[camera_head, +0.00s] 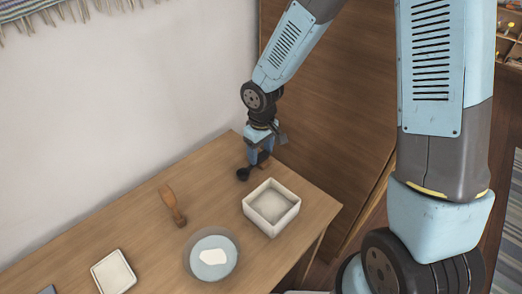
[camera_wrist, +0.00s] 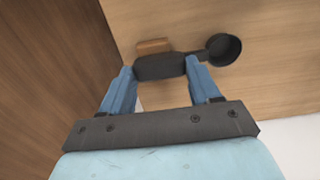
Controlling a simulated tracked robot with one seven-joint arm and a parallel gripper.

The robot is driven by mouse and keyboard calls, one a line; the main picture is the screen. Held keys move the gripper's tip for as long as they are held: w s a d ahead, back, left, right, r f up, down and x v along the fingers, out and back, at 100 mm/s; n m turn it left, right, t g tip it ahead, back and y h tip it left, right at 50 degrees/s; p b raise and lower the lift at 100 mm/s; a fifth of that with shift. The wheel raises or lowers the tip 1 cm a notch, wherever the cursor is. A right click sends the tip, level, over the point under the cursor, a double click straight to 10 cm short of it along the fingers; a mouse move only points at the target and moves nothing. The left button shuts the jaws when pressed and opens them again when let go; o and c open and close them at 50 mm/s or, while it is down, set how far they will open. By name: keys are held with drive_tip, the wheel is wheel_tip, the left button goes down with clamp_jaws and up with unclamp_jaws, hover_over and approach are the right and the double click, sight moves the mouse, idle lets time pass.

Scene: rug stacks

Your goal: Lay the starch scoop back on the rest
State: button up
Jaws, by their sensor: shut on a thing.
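The starch scoop is black, with a round bowl (camera_wrist: 224,48) and a thick handle (camera_wrist: 160,66). My gripper (camera_wrist: 160,70) is shut on the handle, one blue finger at each end of its thick part. In the head view my gripper (camera_head: 257,160) is low over the table's far corner, with the scoop's dark bowl (camera_head: 243,174) to its left. A small brown wooden block, seemingly the rest (camera_wrist: 154,46), shows just beyond the handle and is partly hidden by it. I cannot tell whether the scoop touches it.
A white square box (camera_head: 261,213) stands in front of my gripper on the wooden table (camera_head: 140,229). A wooden panel (camera_head: 328,125) rises behind the table.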

drive_tip(key=shift+f, duration=0.25)
drive_tip(key=o, duration=1.1)
wheel_tip(320, 180, up, 14)
drive_tip(key=s+d+r+m+t, duration=0.3)
drive_tip(key=d+r+m, duration=0.2)
drive_tip(key=d+r, duration=0.8)
drive_tip(key=s+d+r+m, duration=0.1)
drive_tip(key=s+d, duration=0.3)
drive_tip(key=s+d+r+m+t, duration=0.1)
drive_tip(key=s+d+r+m, duration=0.1)
drive_tip(key=d, duration=0.3)
drive_tip(key=s+d+r+m+t, duration=0.1)
drive_tip(key=s+d, duration=0.3)
drive_tip(key=s, duration=0.1)
drive_tip(key=shift+s+d+r+m, duration=0.25)
drive_tip(key=shift+s+d+m, duration=0.05)
drive_tip(key=shift+d+m, duration=0.1)
